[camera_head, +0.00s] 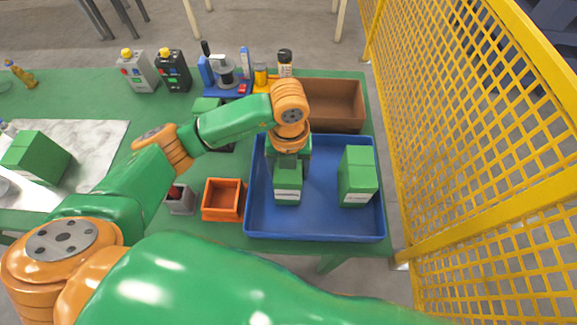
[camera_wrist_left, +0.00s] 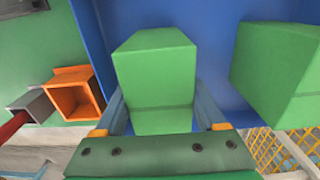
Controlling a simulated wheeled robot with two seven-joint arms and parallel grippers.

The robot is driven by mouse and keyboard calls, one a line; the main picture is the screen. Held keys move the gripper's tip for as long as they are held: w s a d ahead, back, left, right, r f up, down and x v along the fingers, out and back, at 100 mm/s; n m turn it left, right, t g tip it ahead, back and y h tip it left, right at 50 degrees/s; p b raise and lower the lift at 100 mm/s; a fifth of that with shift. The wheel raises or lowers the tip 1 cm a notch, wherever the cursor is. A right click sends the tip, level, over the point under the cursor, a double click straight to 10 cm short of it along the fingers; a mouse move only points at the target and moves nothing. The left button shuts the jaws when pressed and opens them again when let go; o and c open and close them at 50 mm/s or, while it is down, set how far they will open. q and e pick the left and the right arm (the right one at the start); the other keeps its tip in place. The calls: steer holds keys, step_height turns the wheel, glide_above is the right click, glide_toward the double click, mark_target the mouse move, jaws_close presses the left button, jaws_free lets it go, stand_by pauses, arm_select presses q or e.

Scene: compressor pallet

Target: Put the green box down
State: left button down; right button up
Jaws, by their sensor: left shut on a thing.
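A green box (camera_head: 288,188) with a white label strip is in my left gripper (camera_head: 290,160), over the left half of the blue tray (camera_head: 315,234). In the left wrist view this box (camera_wrist_left: 155,75) sits between the two fingers of the gripper (camera_wrist_left: 160,115), which are shut on its sides. I cannot tell whether its bottom touches the tray floor. A second green box (camera_head: 358,178) stands in the right half of the tray, apart from the held one; it also shows in the wrist view (camera_wrist_left: 280,75). My right gripper is not in view.
An orange bin (camera_head: 222,214) and a grey bin (camera_head: 181,204) stand left of the tray. A brown box (camera_head: 335,122) is behind it. Bottles and tools line the back. Another green box (camera_head: 36,158) is at far left. A yellow mesh fence (camera_head: 480,150) rises on the right.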

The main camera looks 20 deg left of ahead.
arm_select(q)
steer(key=shift+f, duration=0.1)
steer(key=shift+f, duration=0.15)
jaws_free()
steer(key=shift+r, duration=0.2)
steer(key=shift+r, duration=0.3)
step_height(320, 180, up, 12)
steer(key=shift+f, duration=0.2)
